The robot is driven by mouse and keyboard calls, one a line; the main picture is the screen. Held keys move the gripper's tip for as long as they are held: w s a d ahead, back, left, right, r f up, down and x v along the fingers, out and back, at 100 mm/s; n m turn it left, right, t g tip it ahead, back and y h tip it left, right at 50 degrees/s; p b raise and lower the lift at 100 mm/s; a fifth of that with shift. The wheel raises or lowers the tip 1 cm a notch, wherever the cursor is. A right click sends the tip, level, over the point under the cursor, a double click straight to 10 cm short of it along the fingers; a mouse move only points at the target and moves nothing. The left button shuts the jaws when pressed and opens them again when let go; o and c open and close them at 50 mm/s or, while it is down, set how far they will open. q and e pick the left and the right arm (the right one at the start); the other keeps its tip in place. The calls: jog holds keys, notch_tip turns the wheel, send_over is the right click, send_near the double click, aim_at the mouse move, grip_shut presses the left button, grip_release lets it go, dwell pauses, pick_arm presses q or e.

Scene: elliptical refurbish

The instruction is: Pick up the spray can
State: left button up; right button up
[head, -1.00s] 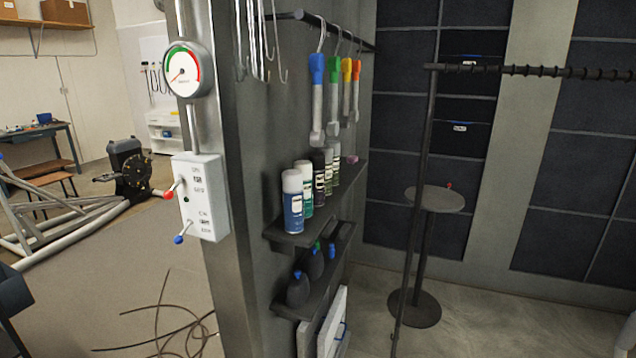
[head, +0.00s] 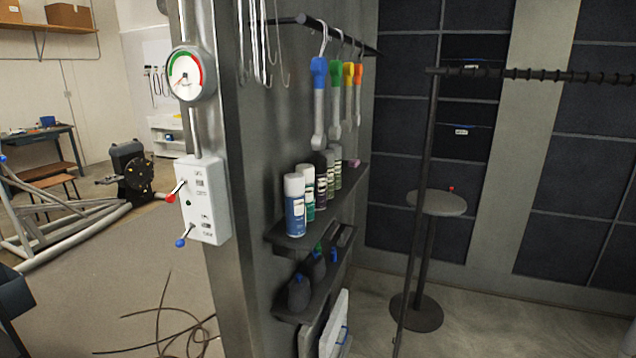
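Several spray cans stand upright in a row on the upper dark shelf (head: 330,200) of the grey pillar, in the head view. The nearest spray can (head: 294,206) has a white cap and a blue label. Just behind it stands a spray can with a green label (head: 309,194). Farther back are a dark-labelled can (head: 321,188) and more green-labelled ones, partly hidden by those in front. The label text is too small to read. Neither of my grippers is in view.
Dark bottles (head: 300,292) stand on the lower shelf. Colored-handled tools (head: 319,100) hang from a rail above the cans. A control box (head: 203,200) with levers is on the pillar's left. A round stand (head: 437,203) and black pole (head: 419,200) are at right.

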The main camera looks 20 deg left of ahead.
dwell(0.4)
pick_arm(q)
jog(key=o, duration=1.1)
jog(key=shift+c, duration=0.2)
